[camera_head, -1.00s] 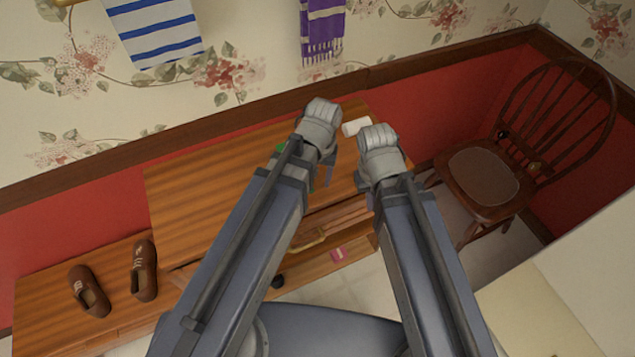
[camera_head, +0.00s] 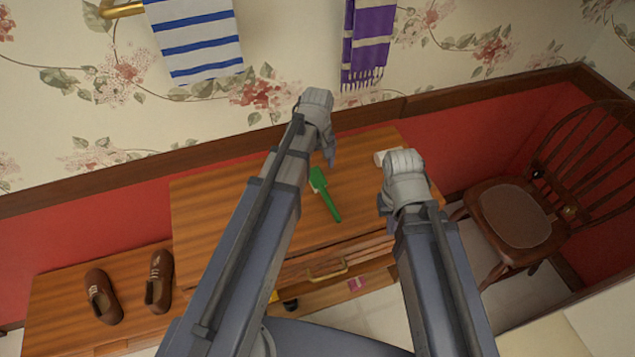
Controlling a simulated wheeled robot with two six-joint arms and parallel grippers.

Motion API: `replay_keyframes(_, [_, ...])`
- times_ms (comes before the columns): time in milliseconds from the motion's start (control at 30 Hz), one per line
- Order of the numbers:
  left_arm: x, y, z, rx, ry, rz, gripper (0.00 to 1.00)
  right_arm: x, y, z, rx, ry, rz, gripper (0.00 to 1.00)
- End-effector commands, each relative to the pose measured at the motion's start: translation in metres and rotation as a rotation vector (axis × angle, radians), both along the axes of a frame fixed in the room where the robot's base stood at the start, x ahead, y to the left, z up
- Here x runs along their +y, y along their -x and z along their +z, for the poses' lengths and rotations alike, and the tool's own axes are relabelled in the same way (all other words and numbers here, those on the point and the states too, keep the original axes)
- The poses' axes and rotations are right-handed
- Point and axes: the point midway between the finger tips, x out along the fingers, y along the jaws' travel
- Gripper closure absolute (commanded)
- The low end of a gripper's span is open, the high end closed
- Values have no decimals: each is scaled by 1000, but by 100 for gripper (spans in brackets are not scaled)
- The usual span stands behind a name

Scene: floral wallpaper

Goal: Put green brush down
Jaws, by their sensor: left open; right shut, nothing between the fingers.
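The green brush (camera_head: 327,195) lies on the wooden top of the cabinet (camera_head: 215,215), between my two arms, its handle pointing down toward the front edge. My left gripper (camera_head: 330,150) is open, above and just behind the brush's head, and appears apart from it. My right gripper (camera_head: 385,207) is shut and empty, to the right of the brush, near the right end of the cabinet top. My arms cover parts of the cabinet.
A white object (camera_head: 381,157) sits partly behind my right gripper. A slightly open drawer with a brass handle (camera_head: 327,273) is at the front. Brown shoes (camera_head: 103,296) stand on a lower bench at left. A wooden chair (camera_head: 515,215) is at right. Towels hang on the wall.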

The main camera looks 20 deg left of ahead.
Motion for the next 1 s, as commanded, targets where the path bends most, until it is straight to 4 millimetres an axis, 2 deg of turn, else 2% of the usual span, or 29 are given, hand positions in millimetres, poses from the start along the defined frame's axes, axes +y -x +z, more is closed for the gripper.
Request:
replay_keyframes(167, [0, 0, -5, -1, 1, 1, 10, 0, 0, -5, 0, 0, 0, 100])
replay_keyframes(400, [-1, 1, -26, 0, 0, -1, 10, 0, 0, -26, 0, 0, 0, 100])
replay_keyframes(667, [-1, 1, -29, 0, 0, -2, 10, 0, 0, -29, 0, 0, 0, 100])
replay_keyframes(1000, [-4, 0, -65, 0, 0, -2, 10, 0, 0, -65, 0, 0, 0, 100])
